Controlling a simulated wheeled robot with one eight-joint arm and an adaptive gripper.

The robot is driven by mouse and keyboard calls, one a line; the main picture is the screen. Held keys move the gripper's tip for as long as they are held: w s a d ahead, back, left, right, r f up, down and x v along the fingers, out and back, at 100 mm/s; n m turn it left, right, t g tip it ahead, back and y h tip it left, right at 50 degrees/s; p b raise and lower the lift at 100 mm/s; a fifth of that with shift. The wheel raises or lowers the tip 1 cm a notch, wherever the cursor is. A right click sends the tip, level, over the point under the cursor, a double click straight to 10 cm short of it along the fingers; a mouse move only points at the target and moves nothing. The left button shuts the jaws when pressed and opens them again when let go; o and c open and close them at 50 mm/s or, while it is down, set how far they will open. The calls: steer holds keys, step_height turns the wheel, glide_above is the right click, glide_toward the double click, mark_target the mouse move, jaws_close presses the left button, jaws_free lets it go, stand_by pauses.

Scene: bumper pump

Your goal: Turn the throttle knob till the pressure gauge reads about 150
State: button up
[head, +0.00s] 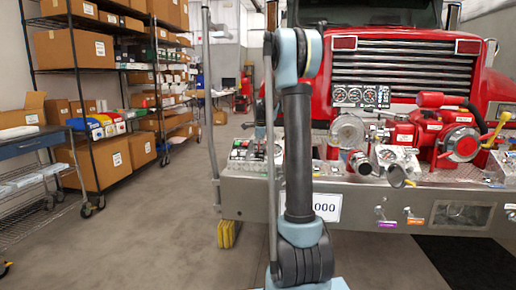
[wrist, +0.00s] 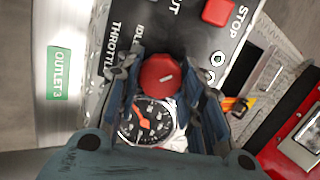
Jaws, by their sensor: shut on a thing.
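In the wrist view, the red round throttle knob (wrist: 159,74) sits on a dark panel beside the letters "THROTTL" and "IDL". My gripper (wrist: 163,80) has a finger on each side of the knob and is shut on it. Just below the knob, between the fingers, is a round dial gauge (wrist: 150,122) with a black face and an orange-red pointer. Its numbers are too small to read, and I cannot tell whether it is the pressure gauge. In the head view my arm hides the gripper and the knob.
A red STOP button (wrist: 218,12) is near the knob. A green OUTLET 3 label (wrist: 59,73) is at left. In the head view, more gauges (head: 360,95) and red pump fittings (head: 460,138) stand on the truck's bumper (head: 350,200). Shelves (head: 90,70) line the left; the floor between is clear.

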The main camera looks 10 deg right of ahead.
steer(key=m, duration=0.3)
steer(key=shift+a+m, duration=0.15)
steer(key=shift+m, duration=0.15)
steer(key=shift+m+t, duration=0.5)
steer(key=shift+m, duration=1.2)
steer(key=o, duration=1.1)
steer(key=shift+s+r, duration=0.2)
steer(key=v, duration=1.1)
steer(key=shift+r, duration=0.15)
